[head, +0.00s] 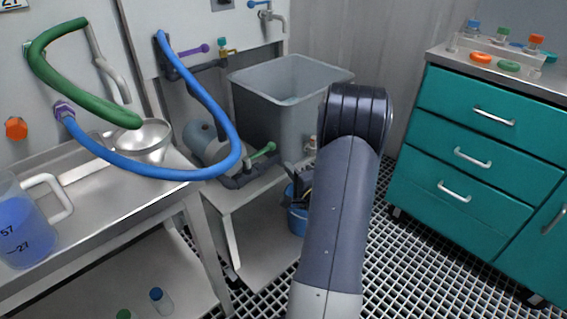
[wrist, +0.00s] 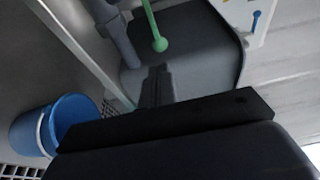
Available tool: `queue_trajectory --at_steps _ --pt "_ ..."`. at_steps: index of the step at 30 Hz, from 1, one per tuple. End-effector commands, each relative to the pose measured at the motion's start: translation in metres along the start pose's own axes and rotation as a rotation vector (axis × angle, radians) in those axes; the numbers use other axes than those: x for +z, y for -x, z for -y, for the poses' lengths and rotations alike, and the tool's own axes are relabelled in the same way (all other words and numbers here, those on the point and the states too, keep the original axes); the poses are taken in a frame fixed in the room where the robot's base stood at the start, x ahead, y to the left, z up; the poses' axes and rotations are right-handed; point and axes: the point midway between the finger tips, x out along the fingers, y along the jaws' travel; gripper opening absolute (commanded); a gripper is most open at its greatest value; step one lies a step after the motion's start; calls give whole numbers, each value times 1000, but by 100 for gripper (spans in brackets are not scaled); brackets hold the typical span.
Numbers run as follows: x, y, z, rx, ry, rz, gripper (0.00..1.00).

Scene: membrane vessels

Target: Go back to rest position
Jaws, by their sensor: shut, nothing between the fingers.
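My gripper (wrist: 157,82) shows in the wrist view as dark fingers closed together, with nothing between them. In the head view my gripper (head: 298,190) is small and dark, partly hidden behind my grey arm. It appears in front of the low grey stand and above the blue bucket (head: 296,222). The blue bucket also shows at the left of the wrist view (wrist: 66,118). A green valve handle (head: 263,151) is on the piping left of my gripper. It also appears beyond the fingers in the wrist view (wrist: 154,25).
A grey tank (head: 270,105) stands behind. A blue hose (head: 170,173) loops out on the left, beside a green hose (head: 75,98). A steel table (head: 100,215) holds a jug (head: 25,225) and a bowl (head: 142,140). Teal drawers (head: 480,150) stand right. Grating floor (head: 400,275) is open between.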

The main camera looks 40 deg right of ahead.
Motion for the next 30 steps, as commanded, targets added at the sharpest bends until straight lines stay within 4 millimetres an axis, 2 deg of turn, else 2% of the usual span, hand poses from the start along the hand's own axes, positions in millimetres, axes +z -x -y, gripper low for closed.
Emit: queue_trajectory --at_steps 6,12,24,30 --pt "-10 34 1 1 -2 -4 0" --pt "-14 50 0 0 -1 -1 0" --pt "-15 53 0 0 0 1 0" --pt "-12 44 -1 -1 1 3 0"
